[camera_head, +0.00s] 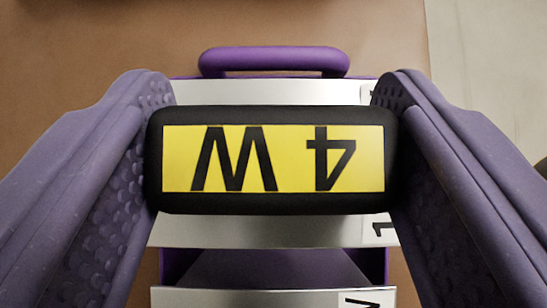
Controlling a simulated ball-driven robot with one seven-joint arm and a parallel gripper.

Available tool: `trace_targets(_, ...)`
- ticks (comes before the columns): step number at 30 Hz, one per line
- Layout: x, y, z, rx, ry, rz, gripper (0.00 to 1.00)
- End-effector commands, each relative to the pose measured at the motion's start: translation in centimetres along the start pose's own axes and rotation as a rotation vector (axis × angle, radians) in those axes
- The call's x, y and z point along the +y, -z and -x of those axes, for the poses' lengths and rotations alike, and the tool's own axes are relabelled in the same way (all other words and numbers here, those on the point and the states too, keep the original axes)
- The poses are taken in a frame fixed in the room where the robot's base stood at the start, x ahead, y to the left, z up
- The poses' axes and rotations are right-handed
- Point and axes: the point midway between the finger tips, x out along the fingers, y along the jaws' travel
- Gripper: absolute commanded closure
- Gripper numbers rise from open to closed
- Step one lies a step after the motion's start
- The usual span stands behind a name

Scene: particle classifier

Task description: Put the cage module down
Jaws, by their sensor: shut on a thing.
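My gripper (273,160) has one purple, dimpled finger on each side of the picture. The fingers are shut on a black block-like top with a yellow label (290,160), which reads "W 4" upside down. I take this to be the cage module. The label faces the camera and the black ends touch both fingers. The module's lower part is hidden below its top, so I cannot tell whether it rests on anything.
Behind and below the module is a purple rack-like holder with a rounded handle (273,62) and silver plates (270,232) bearing partly hidden numbers. A dark gap (275,268) lies between the lower plates. A brown surface (90,50) surrounds it, with pale floor at right.

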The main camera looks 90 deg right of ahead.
Motion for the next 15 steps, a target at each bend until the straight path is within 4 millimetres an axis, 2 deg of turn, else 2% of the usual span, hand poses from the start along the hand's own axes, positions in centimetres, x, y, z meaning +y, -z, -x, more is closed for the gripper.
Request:
trace_targets(5, 0.0, -2.1, -2.1, 0.001, 0.001, 0.002, 1.0)
trace_targets(15, 0.0, -2.1, -2.2, 0.001, 0.0, 0.001, 1.0)
